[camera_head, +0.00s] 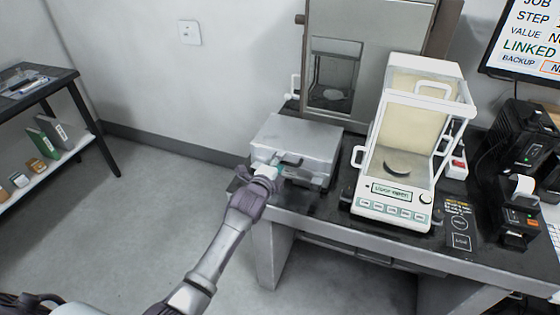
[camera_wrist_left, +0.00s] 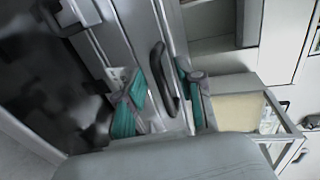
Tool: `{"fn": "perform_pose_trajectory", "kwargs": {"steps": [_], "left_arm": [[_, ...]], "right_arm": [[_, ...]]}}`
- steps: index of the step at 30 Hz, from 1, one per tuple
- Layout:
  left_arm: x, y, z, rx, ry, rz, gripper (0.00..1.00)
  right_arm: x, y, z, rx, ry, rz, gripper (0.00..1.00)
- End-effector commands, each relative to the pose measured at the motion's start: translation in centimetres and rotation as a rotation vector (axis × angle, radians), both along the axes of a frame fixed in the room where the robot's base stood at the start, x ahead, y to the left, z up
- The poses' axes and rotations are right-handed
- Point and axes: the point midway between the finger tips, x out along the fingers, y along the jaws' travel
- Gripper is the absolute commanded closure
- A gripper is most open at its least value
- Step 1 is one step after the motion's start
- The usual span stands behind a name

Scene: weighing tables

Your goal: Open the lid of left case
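The left case (camera_head: 297,138) is a silver metal box at the left end of the dark-topped table, and its lid looks shut. A dark handle (camera_wrist_left: 162,76) shows on its front in the left wrist view. My left gripper (camera_head: 272,170) is at the front left of the case, close to the latch and handle. In the left wrist view its teal-padded fingers (camera_wrist_left: 160,100) are apart, with the handle between or just beyond them. I cannot tell whether they touch the case. My right gripper is not in view.
A white balance with a glass enclosure (camera_head: 392,190) stands just right of the case. A tall grey cabinet with a window (camera_head: 335,75) stands behind it. Black devices (camera_head: 520,160) and a screen (camera_head: 525,40) are at the right. Floor left of the table (camera_head: 150,200) is clear.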

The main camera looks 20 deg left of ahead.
Motion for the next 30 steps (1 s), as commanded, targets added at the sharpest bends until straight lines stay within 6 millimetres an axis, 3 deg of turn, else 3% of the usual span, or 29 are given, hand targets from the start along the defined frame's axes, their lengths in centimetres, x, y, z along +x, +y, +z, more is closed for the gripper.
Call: {"fn": "perform_pose_trajectory", "kwargs": {"steps": [4, 13, 20, 30], "left_arm": [[0.95, -0.09, -0.18, -0.002, 0.000, -0.001, 0.63], [1.10, -0.09, -0.25, -0.002, 0.000, -0.001, 0.63], [1.08, -0.08, -0.25, -0.001, 0.000, -0.001, 1.00], [1.06, -0.07, -0.27, -0.001, 0.001, 0.000, 1.00]], "right_arm": [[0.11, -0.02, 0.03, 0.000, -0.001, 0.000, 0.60], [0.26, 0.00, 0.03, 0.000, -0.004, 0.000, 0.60], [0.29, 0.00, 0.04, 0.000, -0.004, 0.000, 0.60], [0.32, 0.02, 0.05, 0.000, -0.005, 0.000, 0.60]]}}
